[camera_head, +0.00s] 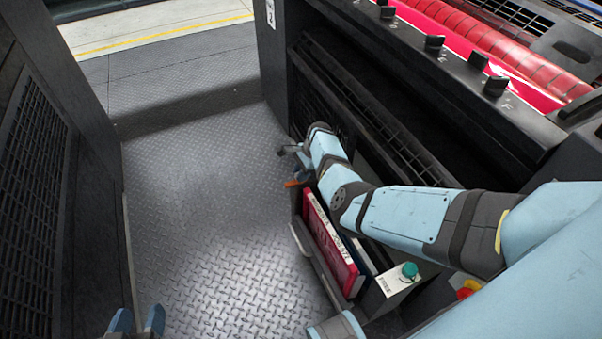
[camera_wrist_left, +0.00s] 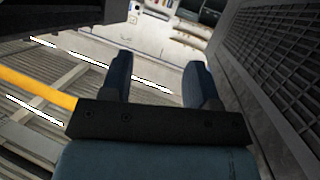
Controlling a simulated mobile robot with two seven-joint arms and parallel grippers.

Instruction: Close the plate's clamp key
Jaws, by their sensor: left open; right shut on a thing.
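My right gripper (camera_head: 301,176) is at the lower side of the press, low over the floor, shut on a small orange-ended piece (camera_head: 292,183) that looks like the clamp key. Most of that piece is hidden by the fingers and wrist, so its angle cannot be told. I cannot make out the plate for certain; a red panel (camera_head: 332,245) with a pale lettered edge stands upright just below the gripper. My left gripper (camera_head: 137,322) is at the bottom left, open and empty, well apart from the key. Its two spread fingers also show in the left wrist view (camera_wrist_left: 158,78).
The press (camera_head: 395,95) with its red roller (camera_head: 480,38) fills the right side. A dark cabinet (camera_head: 45,190) with a grille stands at the left. The metal tread floor (camera_head: 205,215) between them is clear. A teal knob (camera_head: 409,269) sits beside the red panel.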

